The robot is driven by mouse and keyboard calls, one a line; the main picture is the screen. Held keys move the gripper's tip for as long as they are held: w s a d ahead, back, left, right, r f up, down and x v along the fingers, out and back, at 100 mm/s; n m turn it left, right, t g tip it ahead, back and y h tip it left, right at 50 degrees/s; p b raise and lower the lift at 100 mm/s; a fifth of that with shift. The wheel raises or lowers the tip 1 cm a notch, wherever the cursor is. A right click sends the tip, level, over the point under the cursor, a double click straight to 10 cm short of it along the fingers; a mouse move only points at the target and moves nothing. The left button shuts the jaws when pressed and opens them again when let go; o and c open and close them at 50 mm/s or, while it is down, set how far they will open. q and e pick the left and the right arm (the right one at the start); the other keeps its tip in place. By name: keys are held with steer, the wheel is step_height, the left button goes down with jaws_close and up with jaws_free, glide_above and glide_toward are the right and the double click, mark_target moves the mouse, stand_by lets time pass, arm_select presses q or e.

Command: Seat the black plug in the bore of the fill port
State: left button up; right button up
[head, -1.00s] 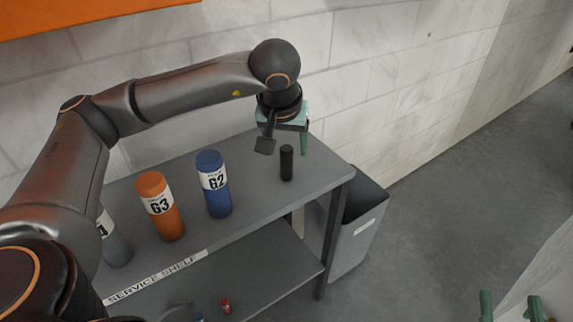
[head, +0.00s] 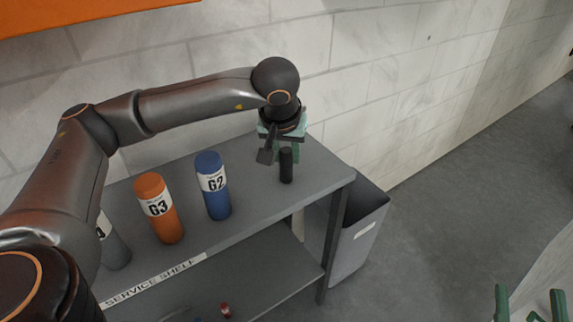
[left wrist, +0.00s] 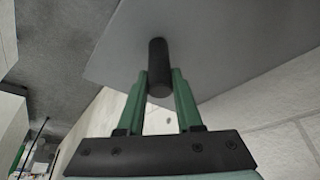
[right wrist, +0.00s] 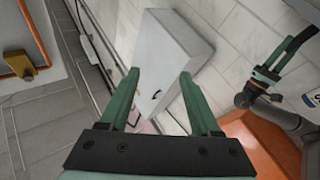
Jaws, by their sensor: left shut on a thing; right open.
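The black plug (head: 286,167) is a short dark cylinder standing upright at the right end of the service shelf's top. My left gripper (head: 288,150) is around its upper part from above and behind. In the left wrist view the green fingers (left wrist: 159,82) are closed on the sides of the plug (left wrist: 158,55). My right gripper (head: 530,303) is open and empty at the lower right of the head view, far from the shelf. Its spread fingers (right wrist: 160,80) also show in the right wrist view. I cannot make out the fill port in any view.
On the grey shelf (head: 262,205) stand a blue cylinder G2 (head: 213,187), an orange cylinder G3 (head: 158,208) and a grey one (head: 113,245). A grey bin (head: 362,220) is right of the shelf. A tiled wall (head: 370,80) is behind. A white box (right wrist: 168,58) shows in the right wrist view.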

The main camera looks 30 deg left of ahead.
arm_select(q)
jaws_close()
steer(key=shift+r, duration=0.15)
